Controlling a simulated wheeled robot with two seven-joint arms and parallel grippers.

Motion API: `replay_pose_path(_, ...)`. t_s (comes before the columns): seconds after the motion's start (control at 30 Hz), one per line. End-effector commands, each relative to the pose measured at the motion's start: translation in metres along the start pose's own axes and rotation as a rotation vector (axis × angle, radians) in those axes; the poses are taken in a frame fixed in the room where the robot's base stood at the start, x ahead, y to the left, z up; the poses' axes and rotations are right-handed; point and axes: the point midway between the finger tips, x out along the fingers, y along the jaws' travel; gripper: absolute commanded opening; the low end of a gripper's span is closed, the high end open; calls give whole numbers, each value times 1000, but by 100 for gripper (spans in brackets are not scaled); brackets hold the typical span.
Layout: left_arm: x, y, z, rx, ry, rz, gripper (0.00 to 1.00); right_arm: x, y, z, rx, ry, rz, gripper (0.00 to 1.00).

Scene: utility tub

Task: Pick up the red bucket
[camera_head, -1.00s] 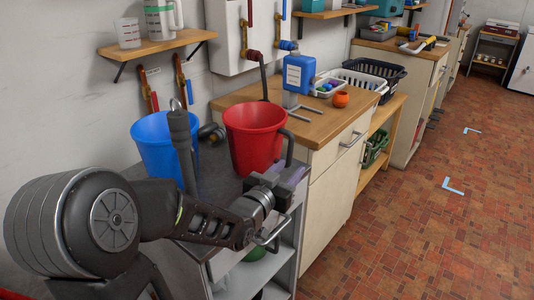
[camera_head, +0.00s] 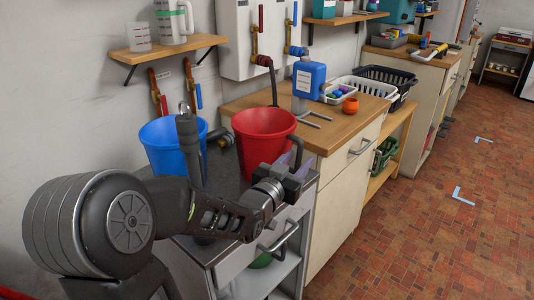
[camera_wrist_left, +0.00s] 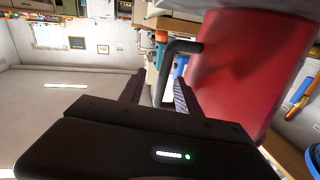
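The red bucket (camera_head: 263,135) stands upright on the grey counter, beside a blue bucket. It has a dark side handle (camera_head: 296,148) on its right. My left gripper (camera_head: 298,168) is at that handle, just right of the bucket. In the left wrist view, the red bucket (camera_wrist_left: 245,75) fills the right side. Its dark bent handle (camera_wrist_left: 168,62) passes between the two fingers of my left gripper (camera_wrist_left: 158,92). The fingers are apart, with visible room around the handle. My right gripper is not in view.
The blue bucket (camera_head: 174,146) stands left of the red one, partly behind my left arm. The tiled floor (camera_head: 430,225) on the right is mostly clear.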

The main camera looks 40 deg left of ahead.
Motion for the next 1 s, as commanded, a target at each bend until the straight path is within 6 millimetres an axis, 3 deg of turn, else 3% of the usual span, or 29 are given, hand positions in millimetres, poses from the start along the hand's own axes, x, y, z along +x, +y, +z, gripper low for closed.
replay_pose_path(0.17, 9, -2, 0, 0, 0, -1, 40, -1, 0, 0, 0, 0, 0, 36)
replay_pose_path(0.5, 51, -4, 1, -1, -1, 0, 40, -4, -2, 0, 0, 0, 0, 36)
replay_pose_path(1.0, 52, -4, 0, -1, 0, 0, 40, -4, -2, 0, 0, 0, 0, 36)
